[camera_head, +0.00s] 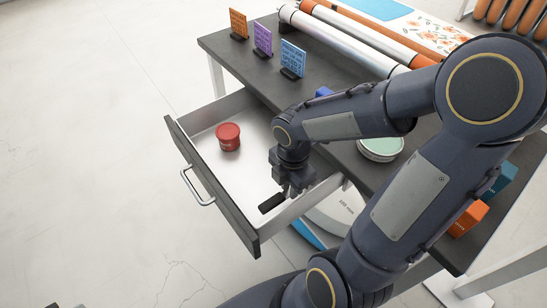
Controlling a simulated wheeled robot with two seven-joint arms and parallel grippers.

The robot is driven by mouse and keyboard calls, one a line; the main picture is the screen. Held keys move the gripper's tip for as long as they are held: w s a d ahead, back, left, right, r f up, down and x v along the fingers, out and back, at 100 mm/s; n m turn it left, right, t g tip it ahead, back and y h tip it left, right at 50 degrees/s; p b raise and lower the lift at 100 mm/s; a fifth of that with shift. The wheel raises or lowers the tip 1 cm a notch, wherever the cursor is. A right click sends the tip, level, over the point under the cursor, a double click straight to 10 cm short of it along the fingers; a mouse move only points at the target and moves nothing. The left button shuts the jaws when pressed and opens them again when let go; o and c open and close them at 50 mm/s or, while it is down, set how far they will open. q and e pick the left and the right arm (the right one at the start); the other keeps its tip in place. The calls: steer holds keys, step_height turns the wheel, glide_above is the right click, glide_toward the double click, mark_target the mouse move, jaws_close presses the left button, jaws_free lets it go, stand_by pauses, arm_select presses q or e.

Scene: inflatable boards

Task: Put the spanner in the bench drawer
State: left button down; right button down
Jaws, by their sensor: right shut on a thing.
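The bench drawer (205,168) is pulled out from the dark workbench, with its silver handle toward the left. My right gripper (291,188) reaches down into the near end of the drawer. It is shut on the spanner (272,203), of which a short dark end shows beside the fingers, low over the drawer floor. The gripper and arm hide the rest of the spanner. I cannot tell whether it touches the floor of the drawer. My left gripper is not in view.
A red tub (228,137) stands in the drawer. On the bench (262,81) are small orange, purple and blue sign cards, long rolled tubes (340,41) and a green-lidded tin (380,149). My right arm covers much of the bench.

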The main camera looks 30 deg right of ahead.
step_height(320, 180, down, 2)
steer(key=shift+f+b, duration=0.15)
steer(key=shift+b, duration=0.15)
steer(key=w, duration=0.3)
steer(key=w+d, duration=0.1)
steer(key=w, duration=0.2)
steer(key=w+d, duration=0.1)
steer(key=w, duration=0.2)
steer(key=shift+w+d+r, duration=0.2)
steer(key=shift+d+r, duration=0.05)
steer(key=w, duration=0.1)
steer(key=w+d, duration=0.1)
steer(key=w, duration=0.1)
steer(key=shift+w, duration=0.25)
steer(key=shift+s+a+f, duration=0.1)
steer(key=shift+f, duration=0.5)
steer(key=shift+f, duration=0.2)
steer(key=c, duration=1.3)
jaws_free()
